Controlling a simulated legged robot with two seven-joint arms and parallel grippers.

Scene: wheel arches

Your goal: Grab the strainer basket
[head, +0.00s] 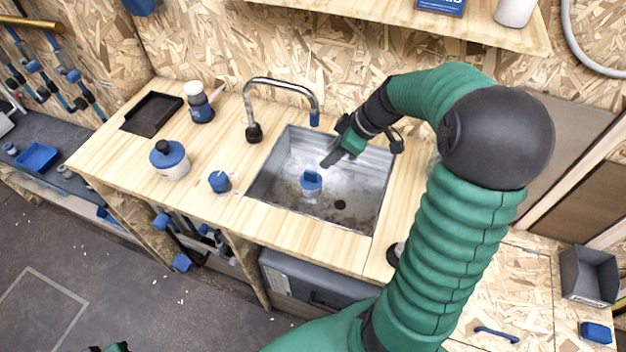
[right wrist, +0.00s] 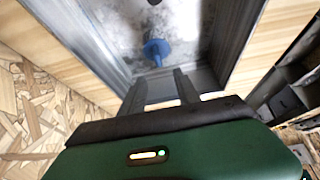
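A blue piece with a round rim and an upright grip, which I take to be the strainer basket (head: 311,182), stands on the floor of the steel sink (head: 362,200). In the right wrist view the blue basket (right wrist: 156,48) lies just beyond my fingertips. My right gripper (head: 331,160) reaches into the sink from above, behind and to the right of the basket. Its two fingers (right wrist: 159,78) are apart with nothing between them, and do not touch the basket. Only a sliver of my left arm shows at the bottom edge of the head view.
A dark drain hole (head: 340,205) is in the sink floor. A curved faucet (head: 283,84) rises behind the sink's left side. A blue-lidded jar (head: 170,162), a small blue item (head: 219,181), a bottle (head: 199,103) and a black tray (head: 152,114) stand on the counter to the left.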

